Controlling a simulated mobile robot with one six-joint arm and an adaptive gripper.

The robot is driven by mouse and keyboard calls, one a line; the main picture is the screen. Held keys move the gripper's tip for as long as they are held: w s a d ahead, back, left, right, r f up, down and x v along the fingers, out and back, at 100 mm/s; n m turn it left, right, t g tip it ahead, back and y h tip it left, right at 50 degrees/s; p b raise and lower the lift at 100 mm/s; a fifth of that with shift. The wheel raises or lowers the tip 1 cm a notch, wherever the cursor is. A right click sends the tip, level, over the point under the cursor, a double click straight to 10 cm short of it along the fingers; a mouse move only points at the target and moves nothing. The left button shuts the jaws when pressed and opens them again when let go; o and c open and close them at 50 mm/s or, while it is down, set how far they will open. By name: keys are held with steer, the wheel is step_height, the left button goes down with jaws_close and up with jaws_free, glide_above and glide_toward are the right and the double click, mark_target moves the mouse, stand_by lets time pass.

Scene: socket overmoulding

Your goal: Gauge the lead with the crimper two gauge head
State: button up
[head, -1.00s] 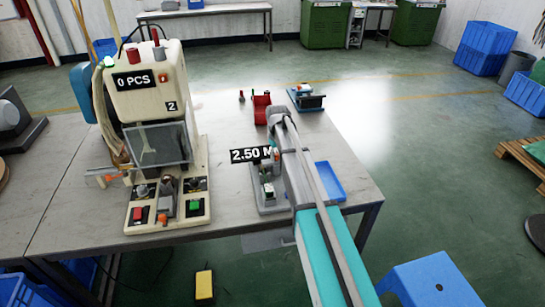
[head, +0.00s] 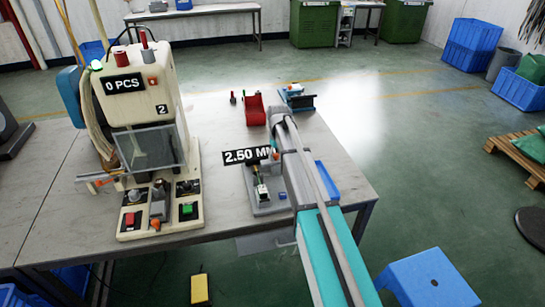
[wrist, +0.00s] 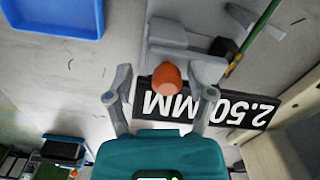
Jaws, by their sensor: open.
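The gauge head is a grey fixture (head: 268,209) on the bench, with a black 2.50 MM readout (head: 240,156) above it. In the wrist view the readout (wrist: 247,116) appears upside down beside the grey fixture body (wrist: 180,38). My gripper (wrist: 165,84) is open over the fixture, one finger on each side of an orange-red rounded knob (wrist: 172,79); contact cannot be told. A thin green lead-like strand (wrist: 254,38) lies by the fixture, partly cut off. Crimper two (head: 139,102) is the cream press marked 2, at left. In the head view my arm hides most of the gripper.
A blue tray (wrist: 55,16) lies beside the fixture. A red bin (head: 255,111) and a small blue device (head: 297,99) stand at the bench's back. A blue stool (head: 430,280) is in front at right. Bare bench (head: 60,200) shows left of the crimper.

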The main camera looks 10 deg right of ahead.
steer(key=shift+s+a, duration=0.15)
steer(key=shift+s, duration=0.4)
steer(key=s+r+m+p, duration=0.2)
steer(key=s, duration=1.2)
steer(key=s+r+m+p, duration=0.1)
steer(key=s, duration=1.3)
steer(key=shift+r+m+p, duration=0.4)
